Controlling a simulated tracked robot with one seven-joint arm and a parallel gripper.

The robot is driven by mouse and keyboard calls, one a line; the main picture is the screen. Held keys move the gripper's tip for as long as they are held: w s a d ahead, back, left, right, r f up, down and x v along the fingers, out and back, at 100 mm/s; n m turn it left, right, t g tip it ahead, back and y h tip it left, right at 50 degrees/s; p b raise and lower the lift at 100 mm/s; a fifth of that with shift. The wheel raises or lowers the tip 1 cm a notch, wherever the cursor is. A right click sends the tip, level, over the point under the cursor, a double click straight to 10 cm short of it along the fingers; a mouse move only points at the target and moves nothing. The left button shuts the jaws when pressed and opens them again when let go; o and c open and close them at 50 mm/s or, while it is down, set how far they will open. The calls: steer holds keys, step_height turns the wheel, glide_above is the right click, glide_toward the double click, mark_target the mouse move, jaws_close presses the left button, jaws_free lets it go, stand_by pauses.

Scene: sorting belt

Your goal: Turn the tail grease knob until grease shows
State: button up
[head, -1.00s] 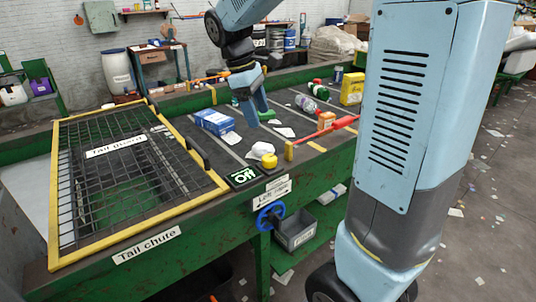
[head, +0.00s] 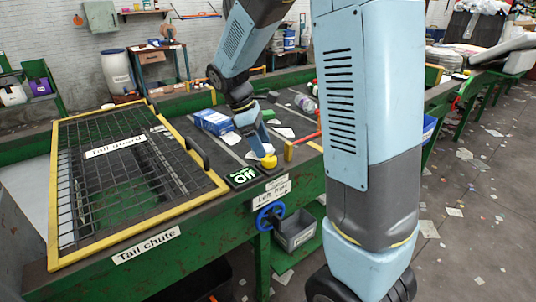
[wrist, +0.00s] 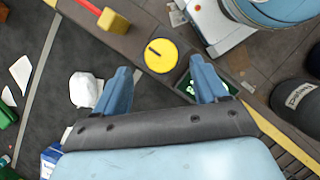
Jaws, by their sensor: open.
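A round yellow knob (head: 269,161) with a dark line on its top sits on the near edge of the belt frame, beside a sign marked "Off" (head: 241,177). In the wrist view the knob (wrist: 161,56) lies just beyond the fingertips, roughly centred between them. My gripper (head: 262,152) is open and empty, pointing down close above the knob; the head view does not settle whether it touches. A white label (head: 272,190) with small writing is on the green frame below. I see no grease in either view.
A yellow-framed mesh tail guard (head: 115,152) lies left. A yellow post with a red bar (wrist: 112,19) stands near the knob. Litter and a blue box (head: 212,121) lie on the belt.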

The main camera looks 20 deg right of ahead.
mark_target(269, 156)
steer(key=shift+x, duration=2.25)
steer(key=shift+c, duration=0.4)
steer(key=c, duration=0.9)
steer(key=shift+c, duration=0.2)
steer(key=m, duration=0.2)
steer(key=m+g+y, duration=0.1)
steer(key=m, duration=0.1)
steer(key=shift+w+d+r+m, duration=0.1)
steer(key=shift+w+d+m, duration=0.1)
steer(key=shift+m, duration=0.2)
steer(key=m+y, duration=0.1)
steer(key=m, duration=0.1)
steer(key=m+g, duration=0.1)
steer(key=m, duration=0.1)
steer(key=shift+m+y, duration=0.4)
